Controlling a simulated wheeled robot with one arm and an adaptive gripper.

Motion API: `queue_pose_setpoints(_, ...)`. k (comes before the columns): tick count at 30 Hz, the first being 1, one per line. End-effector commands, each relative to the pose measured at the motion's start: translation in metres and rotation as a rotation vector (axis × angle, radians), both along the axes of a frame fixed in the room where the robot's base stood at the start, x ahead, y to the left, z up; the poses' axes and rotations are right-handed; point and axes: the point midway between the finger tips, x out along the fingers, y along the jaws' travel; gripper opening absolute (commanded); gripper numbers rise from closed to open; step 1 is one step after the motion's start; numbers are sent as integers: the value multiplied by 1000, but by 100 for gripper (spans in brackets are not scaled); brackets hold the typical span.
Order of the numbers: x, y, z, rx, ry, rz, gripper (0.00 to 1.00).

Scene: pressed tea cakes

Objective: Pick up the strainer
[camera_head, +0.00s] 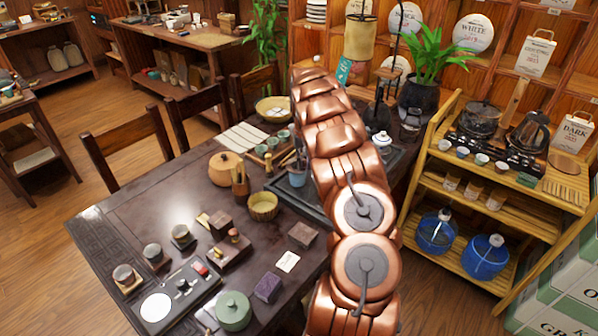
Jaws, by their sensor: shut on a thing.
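My copper-coloured arm rises from the bottom of the head view across the dark table (140,210) and bends away at its top. My gripper is hidden behind the arm, so its fingers and anything between them do not show. I cannot make out a strainer for certain. A small woven yellow bowl (263,207) stands on the table left of my arm. A grey-blue cup with thin sticks (297,178) stands close beside the arm, partly covered by it.
A tea tray (283,193) lies partly behind my arm. A round orange-brown pot (226,166), a green lidded jar (233,311), a purple box (268,287) and several small pots crowd the table. A wooden shelf cart (437,172) stands at right; chairs (126,144) stand at left.

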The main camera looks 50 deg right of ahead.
Motion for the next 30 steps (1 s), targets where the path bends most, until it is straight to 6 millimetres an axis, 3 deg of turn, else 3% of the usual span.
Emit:
queue_pose_setpoints(13, 1, 0, 8, -1, 0, 1, 0)
queue_pose_setpoints(24, 2, 0, 70, -2, -4, 2, 0)
queue_pose_setpoints(30, 1, 0, 92, -1, -2, 2, 0)
